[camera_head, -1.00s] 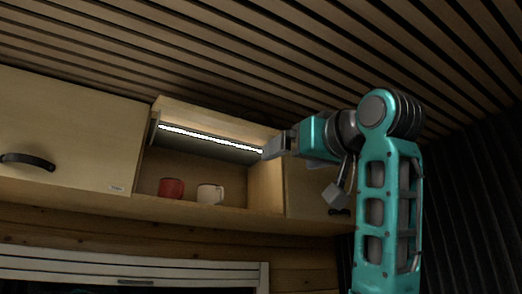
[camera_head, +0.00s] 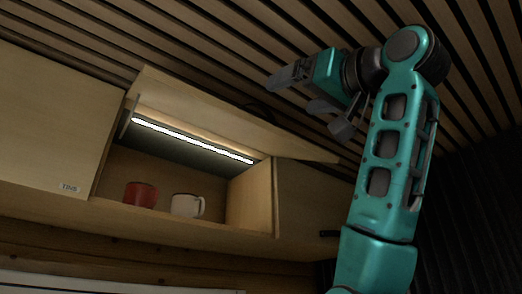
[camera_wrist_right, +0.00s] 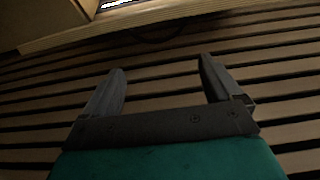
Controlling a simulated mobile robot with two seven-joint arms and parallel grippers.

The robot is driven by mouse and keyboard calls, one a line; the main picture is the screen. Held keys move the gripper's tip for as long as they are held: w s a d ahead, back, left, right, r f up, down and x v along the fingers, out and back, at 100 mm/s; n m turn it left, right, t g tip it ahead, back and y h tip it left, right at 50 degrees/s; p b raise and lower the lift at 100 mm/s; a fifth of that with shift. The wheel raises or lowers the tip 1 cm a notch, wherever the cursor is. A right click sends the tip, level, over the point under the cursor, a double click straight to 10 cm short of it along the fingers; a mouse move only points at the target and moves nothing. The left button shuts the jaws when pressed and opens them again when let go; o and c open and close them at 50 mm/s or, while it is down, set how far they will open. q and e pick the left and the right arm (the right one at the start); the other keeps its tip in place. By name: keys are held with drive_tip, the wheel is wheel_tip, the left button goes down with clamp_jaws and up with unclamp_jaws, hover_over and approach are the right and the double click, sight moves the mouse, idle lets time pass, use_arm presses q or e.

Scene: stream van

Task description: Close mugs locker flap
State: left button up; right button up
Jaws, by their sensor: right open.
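The mugs locker flap (camera_head: 230,115) is raised, sticking out from the top of the open locker below the slatted ceiling. Its edge also shows at the top of the right wrist view (camera_wrist_right: 130,20). Inside the locker a red mug (camera_head: 140,195) and a white mug (camera_head: 187,205) stand on the shelf (camera_head: 180,222). A bright light strip (camera_head: 190,140) runs along the locker's top. My right gripper (camera_head: 285,88) is open and empty, above and to the right of the flap, near the ceiling. In the right wrist view its two fingers (camera_wrist_right: 160,85) are spread apart. My left gripper is not in view.
The slatted ceiling (camera_head: 250,40) is close to my right gripper. A closed locker door (camera_head: 50,130) with a small label is on the left. Another closed door (camera_head: 310,205) is right of the open locker, partly behind my right arm.

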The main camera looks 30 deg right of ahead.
sight(261, 107)
drive_tip(key=p+x, duration=0.3)
drive_tip(key=x, duration=0.7)
drive_tip(key=shift+w+a, duration=0.1)
drive_tip(key=shift+w, duration=0.15)
drive_tip(key=c, duration=1.5)
drive_tip(key=shift+f, duration=0.2)
